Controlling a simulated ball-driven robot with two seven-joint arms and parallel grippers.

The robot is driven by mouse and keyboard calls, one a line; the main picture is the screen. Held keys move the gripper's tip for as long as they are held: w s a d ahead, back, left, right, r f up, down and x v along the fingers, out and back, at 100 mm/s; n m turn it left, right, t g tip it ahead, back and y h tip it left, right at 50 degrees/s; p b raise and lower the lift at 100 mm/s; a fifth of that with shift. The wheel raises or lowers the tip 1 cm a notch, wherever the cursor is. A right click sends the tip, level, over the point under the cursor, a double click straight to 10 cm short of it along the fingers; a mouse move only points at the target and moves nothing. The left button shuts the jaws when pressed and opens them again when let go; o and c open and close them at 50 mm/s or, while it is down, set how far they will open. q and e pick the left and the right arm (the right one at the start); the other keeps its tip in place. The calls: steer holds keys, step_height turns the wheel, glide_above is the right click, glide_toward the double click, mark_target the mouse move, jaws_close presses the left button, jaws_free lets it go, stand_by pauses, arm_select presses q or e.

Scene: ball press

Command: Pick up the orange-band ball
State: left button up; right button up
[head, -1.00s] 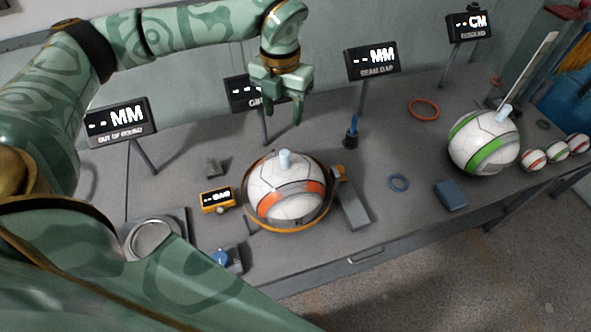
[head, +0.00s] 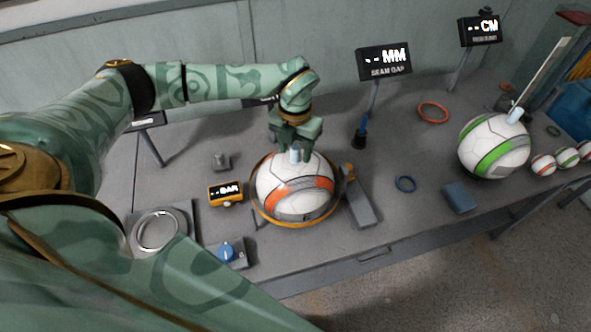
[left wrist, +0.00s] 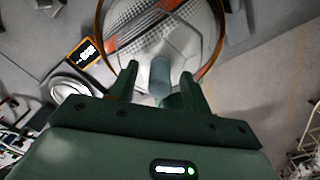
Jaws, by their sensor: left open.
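The orange-band ball (head: 296,192) is white with orange patches and sits in an orange-rimmed ring stand on the bench. A pale blue peg (head: 295,155) stands up from its top. My left gripper (head: 295,150) is open, just above the ball's top, with a finger on either side of the peg. In the left wrist view the peg (left wrist: 160,76) shows between the two fingertips (left wrist: 158,80), with the ball (left wrist: 165,30) beyond. I cannot tell whether the fingers touch the peg. My right gripper is not in view.
A green-band ball (head: 493,146) stands at the right with several small balls beside it. An orange gauge (head: 225,194), a blue knob (head: 227,252) and a grey bracket (head: 359,198) surround the stand.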

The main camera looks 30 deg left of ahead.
arm_select(q)
steer(key=shift+s+r, duration=0.1)
steer(key=c, duration=0.4)
jaws_close()
